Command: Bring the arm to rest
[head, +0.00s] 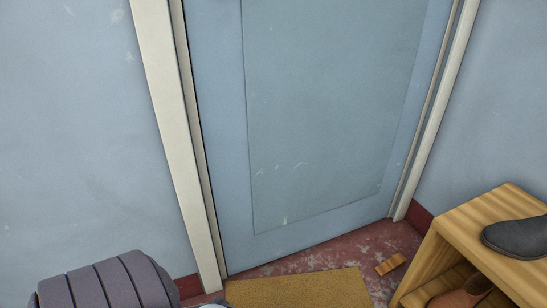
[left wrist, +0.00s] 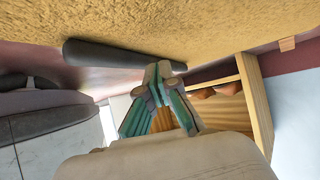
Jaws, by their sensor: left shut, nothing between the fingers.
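My left gripper (left wrist: 160,88) shows in the middle of the left wrist view. Its teal-sided fingers are shut with nothing between them. It appears apart from the things around it. The gripper is not clearly visible in the head view. My right gripper is in neither view.
A closed blue door (head: 320,110) in a cream frame stands ahead. A tan mat (head: 300,290) lies before it on the reddish floor. A wooden shoe rack (head: 455,232) holding shoes stands at right. A ribbed grey shape (head: 105,285) is at lower left.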

